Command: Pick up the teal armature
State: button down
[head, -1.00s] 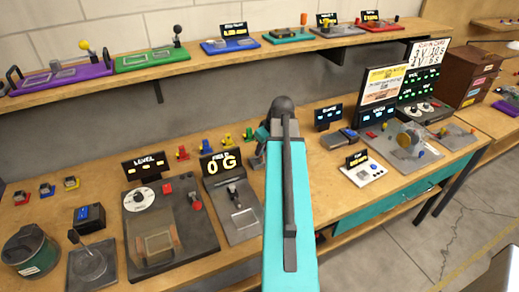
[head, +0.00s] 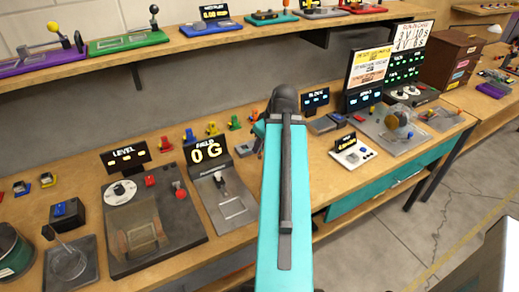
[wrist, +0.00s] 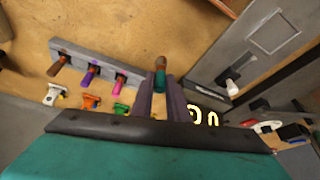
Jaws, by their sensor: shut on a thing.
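The teal armature (wrist: 160,80), with a brown tip, stands between the fingers of my gripper (wrist: 159,92) in the wrist view. My gripper is shut on it. Behind it is a pale grey rack (wrist: 105,68) holding several other armatures, among them a purple one (wrist: 91,73) and a pink one (wrist: 121,80). In the head view my teal arm covers the middle of the bench and hides the armature and most of my gripper.
The FIELD station (head: 228,200) with its grey plate and the LEVEL station (head: 150,232) stand left of my arm. A white meter (head: 352,152) lies to the right. Small coloured clips line the bench's back. A shelf (head: 180,48) with several devices runs above.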

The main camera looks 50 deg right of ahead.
jog(key=shift+s+f+b, duration=0.2)
jog(key=shift+f+b, duration=0.05)
jog(key=shift+b, duration=0.55)
jog(key=b, duration=0.2)
jog(key=s+b, duration=0.1)
jog(key=b, duration=0.2)
jog(key=shift+s+a+r, duration=0.1)
jog(key=shift+s+a, duration=0.1)
jog(key=shift+a, duration=0.15)
jog(key=shift+s+a+r+b, duration=0.15)
jog(key=shift+s+a+b, duration=0.1)
jog(key=shift+s+b, duration=0.4)
jog(key=shift+s+a+r+b, duration=0.15)
jog(key=shift+s+a+b, duration=0.05)
jog(key=shift+s+b, duration=0.4)
jog(key=shift+a, duration=0.2)
